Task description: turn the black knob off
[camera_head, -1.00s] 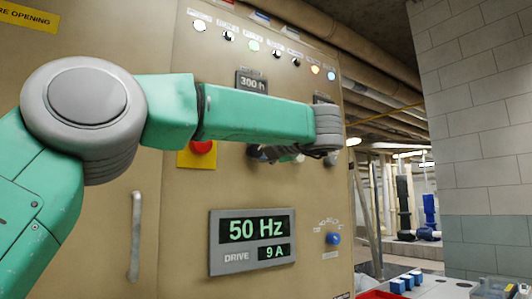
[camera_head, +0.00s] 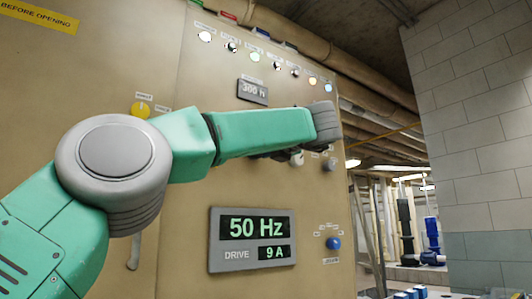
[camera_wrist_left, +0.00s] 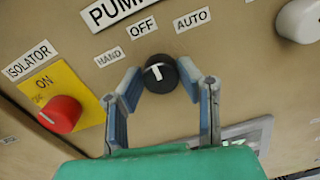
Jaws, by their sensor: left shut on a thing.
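The black knob (camera_wrist_left: 159,74) with a white mark on its face shows in the left wrist view, under a HAND (camera_wrist_left: 109,57), OFF (camera_wrist_left: 142,28) and AUTO (camera_wrist_left: 192,19) label row. I cannot tell for certain which label the mark points to. My left gripper (camera_wrist_left: 161,80) has its blue-grey fingers on both sides of the knob, shut on it. In the head view my left arm crosses the cabinet front and hides the knob. My right gripper is in neither view.
A red isolator knob (camera_wrist_left: 61,114) on a yellow plate sits left of the gripper. A white knob (camera_wrist_left: 300,20) is to the right. In the head view, a 50 Hz display (camera_head: 252,239), blue knob (camera_head: 334,243) and yellow knob (camera_head: 140,109) are on the cabinet.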

